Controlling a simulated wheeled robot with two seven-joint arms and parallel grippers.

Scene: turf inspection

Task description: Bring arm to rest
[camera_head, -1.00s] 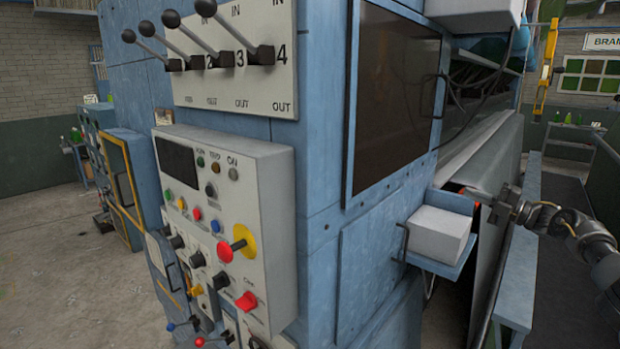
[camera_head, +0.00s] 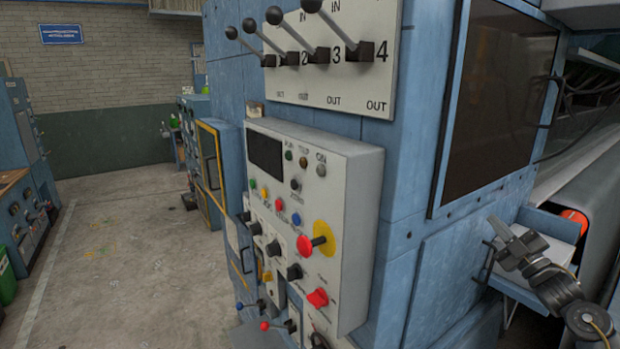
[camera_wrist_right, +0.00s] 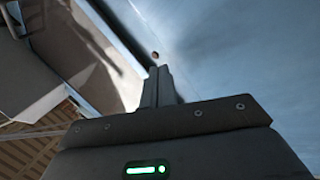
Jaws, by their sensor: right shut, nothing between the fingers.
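My right gripper (camera_head: 494,224) is at the right of the head view, in front of the blue machine's side and partly over a small shelf with a pale block. Its arm comes in from the lower right. In the right wrist view its fingers (camera_wrist_right: 159,72) are together and empty, pointing toward a blue-grey panel (camera_wrist_right: 230,50). I cannot tell whether the fingertips touch anything. My left gripper is not in view.
The blue machine carries a control box (camera_head: 358,200) with buttons and a red knob, a lever panel (camera_head: 335,85) and a dark screen (camera_head: 490,100). The small shelf (camera_head: 518,290) juts out near my right arm. Open concrete floor (camera_head: 110,270) lies at the left.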

